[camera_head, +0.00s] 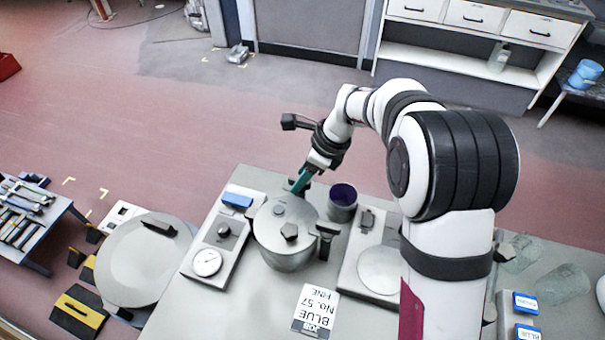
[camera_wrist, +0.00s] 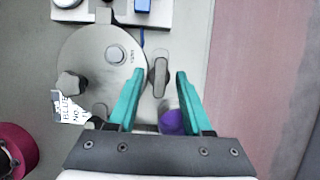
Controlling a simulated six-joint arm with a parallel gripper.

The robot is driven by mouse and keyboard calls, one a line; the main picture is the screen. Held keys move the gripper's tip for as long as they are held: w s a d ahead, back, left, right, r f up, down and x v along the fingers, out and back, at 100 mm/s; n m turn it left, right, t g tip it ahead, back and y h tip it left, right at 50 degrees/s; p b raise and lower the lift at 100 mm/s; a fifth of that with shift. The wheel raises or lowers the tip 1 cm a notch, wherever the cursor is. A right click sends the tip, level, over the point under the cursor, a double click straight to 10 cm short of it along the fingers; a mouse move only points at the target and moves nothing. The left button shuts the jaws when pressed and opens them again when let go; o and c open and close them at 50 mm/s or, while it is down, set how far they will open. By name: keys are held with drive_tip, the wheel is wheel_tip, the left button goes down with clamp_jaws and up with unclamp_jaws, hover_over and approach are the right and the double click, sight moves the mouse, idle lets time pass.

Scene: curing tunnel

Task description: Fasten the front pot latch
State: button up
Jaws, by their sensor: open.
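In the wrist view, a grey latch (camera_wrist: 160,75) sits upright at the lid's right edge, between my teal fingertips. My gripper (camera_wrist: 160,73) is open around it, one finger on each side; I cannot tell whether either touches. In the head view, my gripper (camera_head: 298,184) is at the pot's far rim and mostly hides this latch. A second dark latch (camera_head: 326,238) is on the pot's right side.
A purple-topped cup (camera_head: 342,203) stands close right of my gripper; a gauge box (camera_head: 208,262) stands left of the pot. A plate device (camera_head: 380,268) is to the right, and a printed card (camera_head: 314,308) lies in front. Open floor is behind the bench.

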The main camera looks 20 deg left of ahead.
clamp_jaws()
drive_tip(key=shift+n, duration=0.3)
idle(0.3)
drive_tip(key=n, duration=0.2)
drive_tip(key=n+g, duration=0.1)
drive_tip(key=shift+w+n+g+h, duration=0.15)
drive_tip(key=shift+n+g+h, duration=0.15)
drive_tip(key=shift+n, duration=0.1)
drive_tip(key=n, duration=0.2)
drive_tip(key=n+g, duration=0.1)
drive_tip(key=n, duration=0.1)
drive_tip(key=shift+w+a+n+g+h, duration=0.1)
drive_tip(key=shift+n+g+h, duration=0.2)
drive_tip(key=shift+h, duration=0.1)
drive_tip(key=n+h, duration=0.1)
drive_tip(key=n, duration=0.3)
drive_tip(key=shift+a+g, duration=0.1)
drive_tip(key=shift+g, duration=0.3)
drive_tip(key=shift+a+n+h, duration=0.1)
drive_tip(key=shift+n+h, duration=1)
drive_tip(key=shift+n, duration=1.3)
drive_tip(key=shift+w, duration=0.1)
